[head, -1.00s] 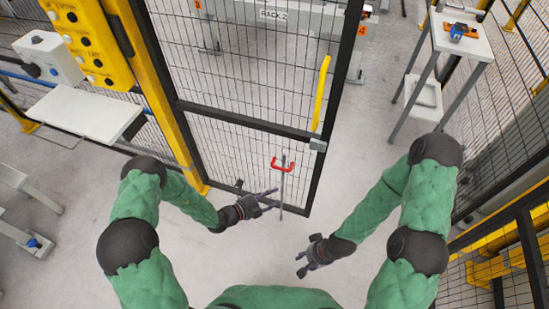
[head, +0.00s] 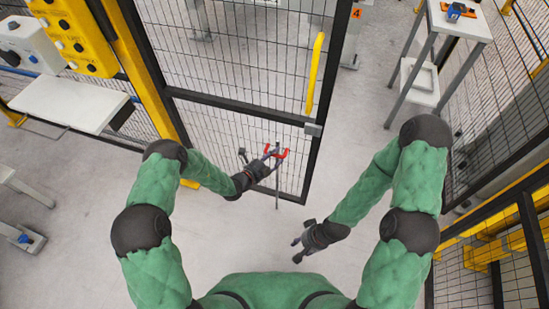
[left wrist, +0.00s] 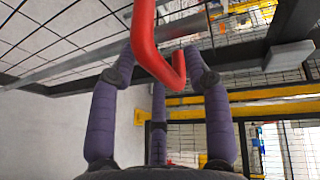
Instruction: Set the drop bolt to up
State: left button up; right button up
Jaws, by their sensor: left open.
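The drop bolt has a red handle (head: 277,153) and a thin grey rod (head: 277,190) that reaches down near the floor at the lower edge of the mesh door (head: 228,140). My left gripper (head: 269,157) is open at the red handle. In the left wrist view the red bent handle (left wrist: 146,38) lies between the spread fingers of my left gripper (left wrist: 157,72), and I cannot tell whether they touch it. The rod's lower tip is hard to make out against the floor.
A yellow door handle (head: 316,73) and a grey latch block (head: 313,130) are on the door's right edge. A yellow button panel (head: 68,35) and a white shelf (head: 68,104) stand at left. A small table (head: 462,22) stands at upper right.

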pick_arm(q)
jog(key=shift+w+d, duration=0.2)
jog(key=shift+w, duration=0.05)
grip_shut()
jog(key=shift+r, duration=0.1)
